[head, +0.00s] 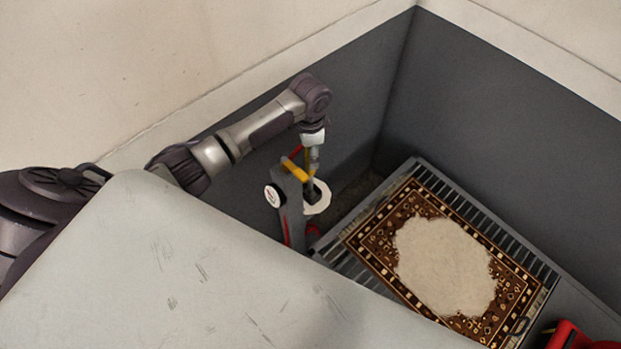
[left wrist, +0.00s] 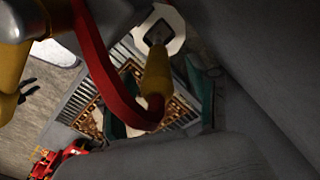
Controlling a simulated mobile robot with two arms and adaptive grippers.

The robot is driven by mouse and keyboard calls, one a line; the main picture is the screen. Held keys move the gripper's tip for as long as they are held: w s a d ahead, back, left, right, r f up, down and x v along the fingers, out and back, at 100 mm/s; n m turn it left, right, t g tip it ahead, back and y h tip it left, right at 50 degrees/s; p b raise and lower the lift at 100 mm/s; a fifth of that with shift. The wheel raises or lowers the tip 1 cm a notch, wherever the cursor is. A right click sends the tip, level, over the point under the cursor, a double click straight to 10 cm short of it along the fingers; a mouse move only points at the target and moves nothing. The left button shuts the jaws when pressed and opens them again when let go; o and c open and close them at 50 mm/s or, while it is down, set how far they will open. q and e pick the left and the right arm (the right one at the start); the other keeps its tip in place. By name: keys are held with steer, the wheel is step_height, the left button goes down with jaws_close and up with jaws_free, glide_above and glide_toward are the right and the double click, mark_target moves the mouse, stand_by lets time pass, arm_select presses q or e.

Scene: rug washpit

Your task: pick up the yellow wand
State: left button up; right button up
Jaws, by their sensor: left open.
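The yellow wand (left wrist: 157,74) shows in the left wrist view, with a red strap or hose (left wrist: 112,83) beside it and a pale octagonal piece (left wrist: 173,16) beyond it. In the head view, a yellow part (head: 297,170) shows at a grey post (head: 292,205); I cannot tell whether it is the wand or its holder. My left gripper (head: 312,150) hangs from above, close beside the post. It is open, its fingers (left wrist: 162,98) on either side of the wand. Contact cannot be made out. My right gripper is out of view.
A patterned brown rug (head: 415,205) with a large pale patch lies on a slatted grate (head: 513,252). Dark pit walls (head: 490,115) rise behind it. A red object (head: 570,337) is at the lower right. The grey post stands close to my left gripper.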

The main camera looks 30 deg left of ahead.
arm_select(q)
step_height(320, 180, down, 4)
steer(key=shift+d+f, duration=0.15)
steer(key=shift+f, duration=0.05)
jaws_close()
